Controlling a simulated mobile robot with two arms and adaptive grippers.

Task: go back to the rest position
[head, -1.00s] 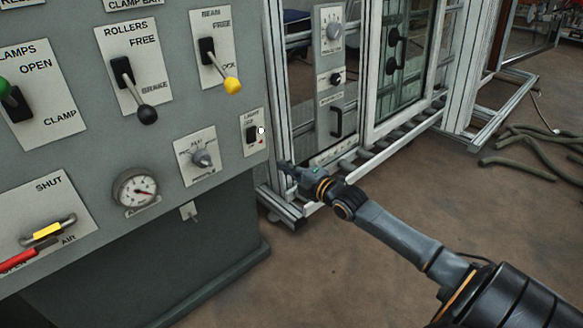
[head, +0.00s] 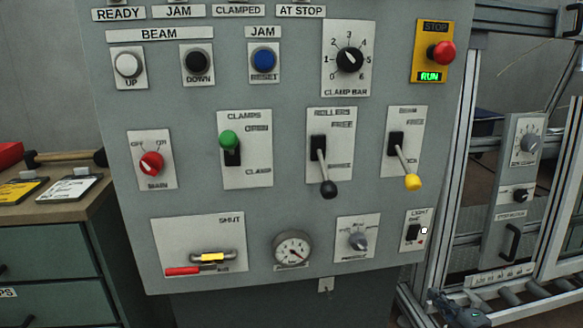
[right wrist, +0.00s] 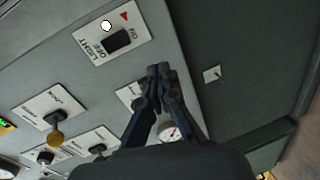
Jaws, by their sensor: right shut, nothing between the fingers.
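My right gripper (head: 452,308) shows at the bottom right of the head view, below and right of the grey control panel (head: 290,190). In the right wrist view its two fingers (right wrist: 160,72) are together with nothing between them. There they overlap the panel's lower part in the picture; I cannot tell the gap to it. The light switch (head: 413,232) is at the panel's lower right corner; it also shows in the wrist view (right wrist: 117,40), apart from the fingers in the picture. My left gripper is not in view.
The panel carries several levers, knobs, buttons and a gauge (head: 292,249). A drawer cabinet (head: 50,255) with a mallet (head: 70,157) and cards stands at the left. A metal-framed machine (head: 510,190) stands at the right, close to my right gripper.

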